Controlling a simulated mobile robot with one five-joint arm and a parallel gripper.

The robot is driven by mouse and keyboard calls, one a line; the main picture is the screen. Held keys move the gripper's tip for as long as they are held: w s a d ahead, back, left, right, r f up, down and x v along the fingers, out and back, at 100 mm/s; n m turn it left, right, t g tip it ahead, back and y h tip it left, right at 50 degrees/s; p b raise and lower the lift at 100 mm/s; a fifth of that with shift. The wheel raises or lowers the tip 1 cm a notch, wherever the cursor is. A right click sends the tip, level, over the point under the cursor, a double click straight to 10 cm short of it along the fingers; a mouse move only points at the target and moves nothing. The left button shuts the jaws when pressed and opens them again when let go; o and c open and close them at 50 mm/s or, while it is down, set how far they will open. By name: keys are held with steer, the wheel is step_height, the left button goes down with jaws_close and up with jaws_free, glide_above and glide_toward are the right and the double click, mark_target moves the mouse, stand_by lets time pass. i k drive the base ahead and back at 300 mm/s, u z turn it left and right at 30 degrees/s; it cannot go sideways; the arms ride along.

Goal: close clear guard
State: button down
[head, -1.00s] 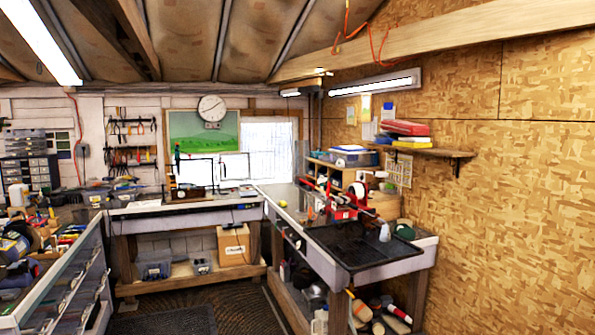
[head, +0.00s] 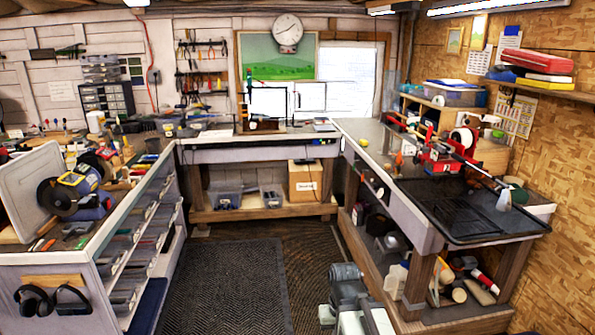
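Two black-edged, see-through panels stand upright on the back bench; the left one (head: 268,103) rises from a small brown and black device (head: 264,126). The right one (head: 311,97) stands beside it, in front of the window. Either may be the clear guard, and I cannot tell which or how it is hinged. A grey mechanism (head: 348,287) at the bottom centre looks like my arm with my gripper, far from both panels. Its fingers cannot be made out, and nothing held shows.
A right bench holds a black tray (head: 440,207) and a red clamp (head: 440,160) with a long shaft. A left bench carries a grinder (head: 72,192) and a pale board (head: 32,188). Dark floor mats (head: 225,285) lie between the benches, with free floor there.

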mark_target(387, 73)
steer(key=z, duration=0.1)
steer(key=i, duration=2.15)
steer(key=u, duration=0.25)
steer(key=i, duration=2.1)
steer(key=u, duration=0.25)
steer(key=i, duration=0.65)
steer(key=u, duration=0.2)
